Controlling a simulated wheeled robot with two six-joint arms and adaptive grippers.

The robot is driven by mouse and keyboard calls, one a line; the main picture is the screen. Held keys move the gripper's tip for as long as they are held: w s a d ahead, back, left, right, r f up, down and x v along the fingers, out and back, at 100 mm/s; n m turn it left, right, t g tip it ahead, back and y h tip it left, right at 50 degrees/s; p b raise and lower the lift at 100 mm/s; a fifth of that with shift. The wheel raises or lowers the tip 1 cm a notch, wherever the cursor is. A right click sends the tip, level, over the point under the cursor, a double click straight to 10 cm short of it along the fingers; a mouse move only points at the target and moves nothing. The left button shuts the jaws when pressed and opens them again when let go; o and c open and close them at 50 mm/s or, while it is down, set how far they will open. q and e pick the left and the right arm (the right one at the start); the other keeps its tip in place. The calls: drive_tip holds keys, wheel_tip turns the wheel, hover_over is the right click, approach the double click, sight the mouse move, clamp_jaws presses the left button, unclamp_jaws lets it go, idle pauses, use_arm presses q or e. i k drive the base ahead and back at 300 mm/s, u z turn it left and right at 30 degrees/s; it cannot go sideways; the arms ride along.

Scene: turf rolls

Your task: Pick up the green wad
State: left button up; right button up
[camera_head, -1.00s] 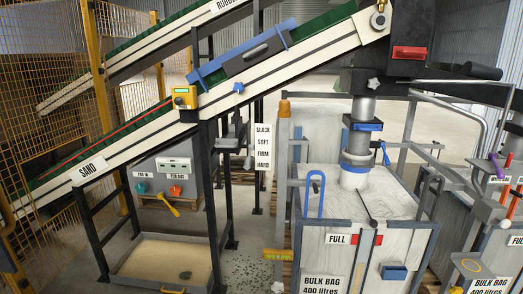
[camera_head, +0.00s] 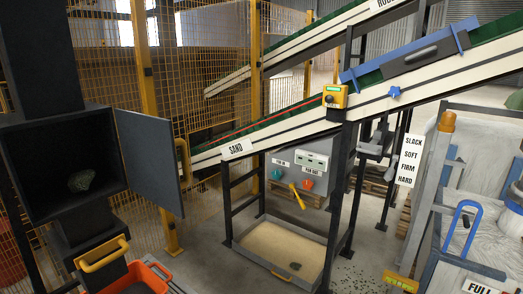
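A rough grey-green wad (camera_head: 82,181) lies inside an open dark cabinet (camera_head: 70,140) at the left, toward the right side of its cavity. The cabinet's grey door (camera_head: 150,160) stands swung open to the right. A smaller dark greenish lump (camera_head: 295,266) lies on the sand in a shallow tray (camera_head: 262,276) on the floor. Neither of my grippers shows in this view.
An orange crate (camera_head: 150,275) with dark contents stands below the cabinet, beside a yellow handle (camera_head: 102,254). Yellow mesh fencing (camera_head: 205,60) stands behind. The sand conveyor (camera_head: 280,130) slopes up to the right. Grey floor lies open between crate and tray.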

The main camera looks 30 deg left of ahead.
sight(80, 181)
drive_tip(key=z, duration=0.3)
drive_tip(key=i, duration=1.7)
drive_tip(key=u, duration=3.3)
drive_tip(key=k, duration=0.6)
drive_tip(key=z, duration=0.8)
drive_tip(key=i, duration=0.6)
drive_tip(key=u, duration=0.1)
